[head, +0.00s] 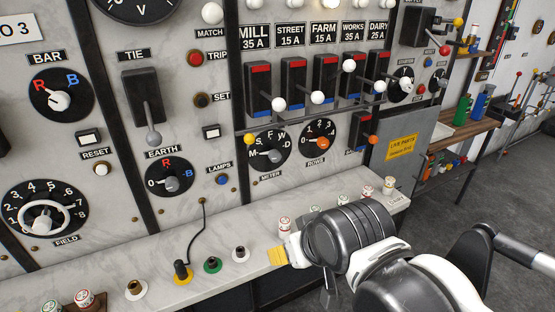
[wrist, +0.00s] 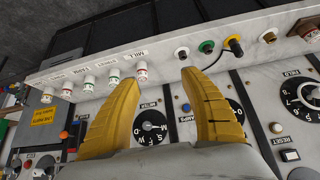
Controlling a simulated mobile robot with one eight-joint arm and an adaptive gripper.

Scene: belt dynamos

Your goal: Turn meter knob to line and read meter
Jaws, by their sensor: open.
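The meter knob (head: 274,156) is a grey knob on a round black dial lettered M, S, F, W, D, above the METER label. In the wrist view the meter dial (wrist: 152,127) appears upside down between my fingers. My gripper (head: 279,254) is open and empty, below the dial and out over the ledge; its yellow fingers show in the wrist view (wrist: 160,85). A volt meter (head: 140,8) is cut off at the top of the head view, so its full scale is hidden.
The rows knob (head: 318,140) sits right of the meter knob. Lever switches with white balls (head: 317,97) stick out above. Below, the marble ledge (head: 130,305) carries coloured sockets, a black cable plug (head: 182,271) and several white fuses (head: 285,225). Floor at right is clear.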

